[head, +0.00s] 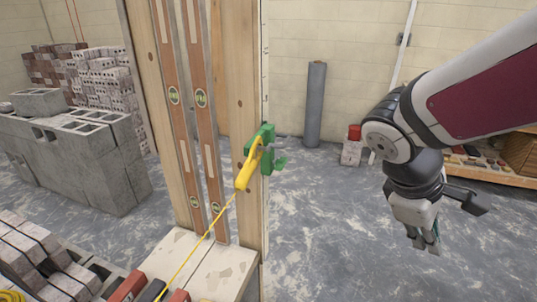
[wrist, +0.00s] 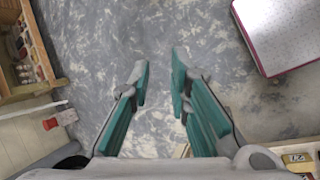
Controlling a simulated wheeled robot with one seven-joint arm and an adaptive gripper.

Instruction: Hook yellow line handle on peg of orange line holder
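A yellow line handle (head: 247,170) is at a green line holder (head: 266,137) on the edge of the wooden post. The holder looks green, and no orange one shows. The handle's upper end overlaps the holder and it hangs tilted; I cannot tell for sure whether it is around a peg. A thin yellow line (head: 203,240) runs taut from its lower end down to the lower left. My gripper (head: 426,246) is well to the right of the handle, apart from it, pointing down. In the wrist view its two fingers (wrist: 160,78) are apart with only floor between them.
The wooden post (head: 247,75) carries two long levels (head: 202,100). Grey blocks (head: 85,165) and brick stacks (head: 105,80) stand at left. A grey roll (head: 315,105) leans on the back wall. A low shelf (head: 490,170) is behind my arm. Floor between post and gripper is clear.

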